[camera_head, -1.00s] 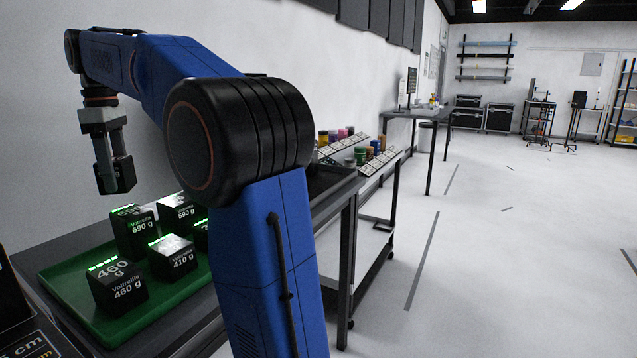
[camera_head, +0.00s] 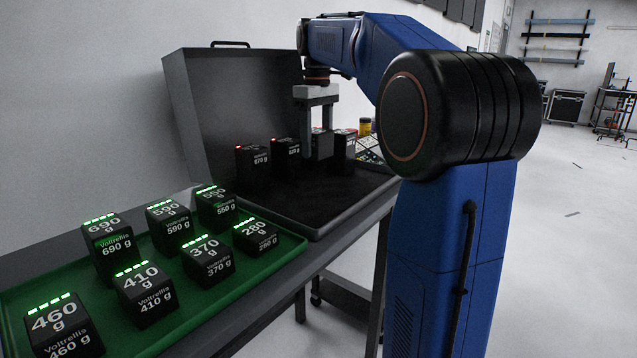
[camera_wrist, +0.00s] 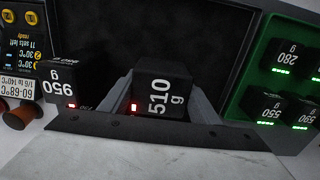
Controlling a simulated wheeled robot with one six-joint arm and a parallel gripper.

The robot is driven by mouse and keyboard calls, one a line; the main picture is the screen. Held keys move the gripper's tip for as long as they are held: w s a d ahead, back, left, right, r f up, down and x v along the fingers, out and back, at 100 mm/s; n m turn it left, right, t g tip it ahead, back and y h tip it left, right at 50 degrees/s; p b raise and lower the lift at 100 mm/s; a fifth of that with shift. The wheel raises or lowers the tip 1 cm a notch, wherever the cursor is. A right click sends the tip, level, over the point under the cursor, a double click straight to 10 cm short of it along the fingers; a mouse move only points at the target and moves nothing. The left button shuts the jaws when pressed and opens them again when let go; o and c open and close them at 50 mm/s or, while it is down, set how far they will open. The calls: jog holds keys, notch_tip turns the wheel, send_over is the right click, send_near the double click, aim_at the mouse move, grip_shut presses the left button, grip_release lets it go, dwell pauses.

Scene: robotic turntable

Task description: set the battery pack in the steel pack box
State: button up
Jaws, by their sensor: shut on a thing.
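The steel pack box (camera_head: 222,105) is a dark grey case with its lid raised, at the back of the bench in the head view. My gripper (camera_head: 317,148) points down over the box's open inside, near its back right. It is shut on a black battery pack (camera_head: 322,146), which reads 510 g in the wrist view (camera_wrist: 162,92) and has a red light. I cannot tell whether its underside touches the box floor. Black packs with red lights stand left of it in the head view, one a pack (camera_head: 252,163) beside another pack (camera_head: 287,154). Another pack (camera_head: 345,141) stands right.
A green tray (camera_head: 293,241) at the front left holds several black packs with green lights; its edge also shows in the wrist view (camera_wrist: 246,66). A pack marked 950 (camera_wrist: 60,85) is close to my gripper in the wrist view. The front of the box floor (camera_head: 300,195) is clear.

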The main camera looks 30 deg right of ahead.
jog(key=shift+f, duration=4.8)
jog(key=o, duration=1.5)
jog(key=shift+f, duration=0.1)
notch_tip(320, 180, up, 12)
jog(key=shift+r, duration=0.1)
jog(key=shift+s, duration=0.1)
